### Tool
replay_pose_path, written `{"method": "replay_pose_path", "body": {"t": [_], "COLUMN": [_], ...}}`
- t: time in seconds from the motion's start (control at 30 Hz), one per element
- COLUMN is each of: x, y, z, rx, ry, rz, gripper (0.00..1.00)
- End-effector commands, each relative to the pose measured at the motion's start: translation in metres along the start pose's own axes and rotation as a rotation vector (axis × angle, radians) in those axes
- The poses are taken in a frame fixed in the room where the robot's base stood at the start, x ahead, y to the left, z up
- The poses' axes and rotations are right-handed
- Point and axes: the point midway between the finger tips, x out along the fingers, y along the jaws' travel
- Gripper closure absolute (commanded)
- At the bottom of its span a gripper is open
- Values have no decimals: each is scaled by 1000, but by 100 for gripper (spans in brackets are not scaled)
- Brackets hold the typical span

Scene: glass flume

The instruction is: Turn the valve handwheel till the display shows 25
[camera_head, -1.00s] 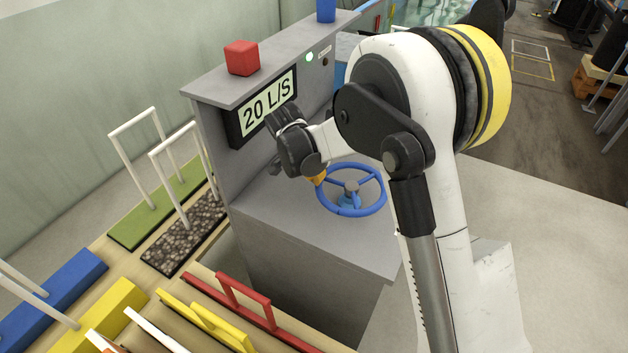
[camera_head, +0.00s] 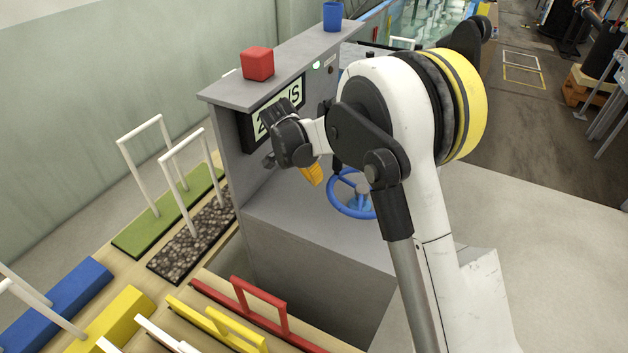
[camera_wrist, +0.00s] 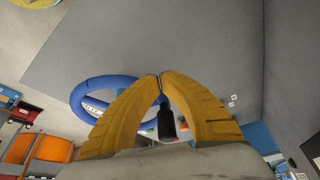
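The blue handwheel (camera_head: 346,208) lies on the grey console's lower top, partly hidden by my arm. It also shows in the wrist view (camera_wrist: 88,92), behind my fingers. A black knob (camera_wrist: 166,122) shows in the gap between the fingers; I cannot tell if they touch it. My gripper (camera_head: 316,178) has yellow fingers and is just left of the wheel in the head view. In the wrist view its fingertips (camera_wrist: 160,77) meet, with nothing seen pinched at the tips. The display (camera_head: 262,125) is mostly covered by my wrist; only a "2" and "/S" are readable.
A red block (camera_head: 258,63) and a blue cup (camera_head: 332,16) stand on the console's upper ledge, near a lit green lamp (camera_head: 316,65). Boards with white, yellow and red handles (camera_head: 262,310) fill the lower left. Open floor lies right of my arm.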

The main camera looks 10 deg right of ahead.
Motion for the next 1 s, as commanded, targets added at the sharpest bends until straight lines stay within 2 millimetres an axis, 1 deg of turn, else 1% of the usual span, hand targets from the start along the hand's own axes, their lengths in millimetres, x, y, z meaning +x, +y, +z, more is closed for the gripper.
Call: {"method": "replay_pose_path", "body": {"t": [0.03, 0.1, 0.2, 0.33, 0.6, 0.7, 0.77, 0.87, 1.0], "x": [-20, -37, -58, -78, -99, -101, -96, -82, -56], "y": [0, -1, -1, -1, 0, 2, 3, 3, 4], "z": [-1, -1, -1, -1, 1, 4, 5, 7, 8], "rx": [-3, -4, -2, -3, 15, 32, 37, 38, 38], "ry": [0, 0, 0, 0, 0, 0, 0, 0, -1], "rz": [-1, 0, 0, 0, 6, 13, 15, 16, 15], "gripper": [100, 100, 100, 100, 100, 100, 100, 100, 100]}}
